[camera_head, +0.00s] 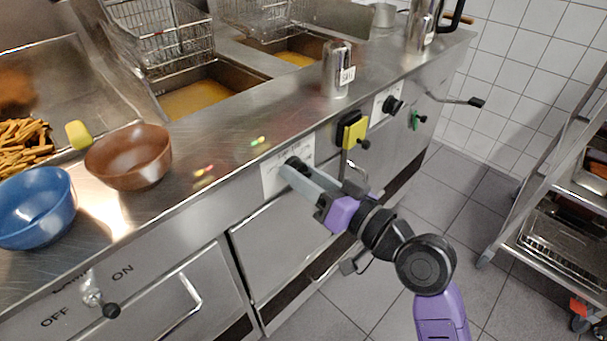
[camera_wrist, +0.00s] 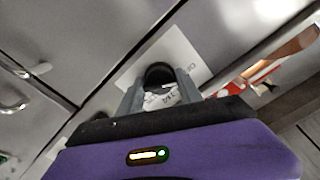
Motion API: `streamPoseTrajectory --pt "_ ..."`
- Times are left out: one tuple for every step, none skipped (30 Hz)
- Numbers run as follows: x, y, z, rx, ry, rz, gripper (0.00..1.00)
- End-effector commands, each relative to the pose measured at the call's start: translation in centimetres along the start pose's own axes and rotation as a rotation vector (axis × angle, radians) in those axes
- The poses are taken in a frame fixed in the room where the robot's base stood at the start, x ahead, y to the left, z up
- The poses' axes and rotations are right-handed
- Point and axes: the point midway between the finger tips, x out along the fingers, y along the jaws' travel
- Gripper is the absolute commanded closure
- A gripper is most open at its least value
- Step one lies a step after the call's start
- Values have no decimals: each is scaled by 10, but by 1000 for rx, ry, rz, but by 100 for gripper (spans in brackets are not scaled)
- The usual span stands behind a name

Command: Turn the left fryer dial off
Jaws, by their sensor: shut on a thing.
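The left fryer dial (camera_head: 297,162) is a black knob on a white label plate (camera_head: 270,178) on the steel front below the fryer. My gripper (camera_head: 292,171) reaches it from the lower right, with its grey fingers at the knob. In the wrist view the black dial (camera_wrist: 159,73) sits between the two fingertips of my gripper (camera_wrist: 158,88), which are shut on it. The fingers hide part of the dial and its markings. A second black dial (camera_head: 392,105) on its own white plate is farther right.
A yellow and black switch (camera_head: 351,130) and a green key-like handle (camera_head: 415,120) are on the same front. A brown bowl (camera_head: 128,157), a blue bowl (camera_head: 36,207) and a steel shaker (camera_head: 337,70) stand on the counter. A rack trolley (camera_head: 560,215) stands right; tiled floor lies between.

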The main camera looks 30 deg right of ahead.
Motion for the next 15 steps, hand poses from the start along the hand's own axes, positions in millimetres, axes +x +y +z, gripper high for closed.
streamPoseTrajectory --pt "0 0 2 -1 -4 1 98" --pt "0 0 2 0 -4 1 98" --pt "0 0 2 0 -4 1 56" --pt "0 0 2 0 -4 1 50" --pt "0 0 2 0 -4 1 44" --pt "0 0 2 0 -3 0 36" --pt "0 0 1 0 -3 0 36" --pt "0 0 1 0 -3 0 36" --pt "0 0 1 0 -2 0 36" --pt "0 0 1 0 -2 0 36" --pt "0 0 1 1 -2 0 36" --pt "0 0 1 1 -1 0 36" --pt "0 0 1 1 -1 0 36" --pt "0 0 0 1 -1 0 36" --pt "0 0 0 1 -1 0 36"
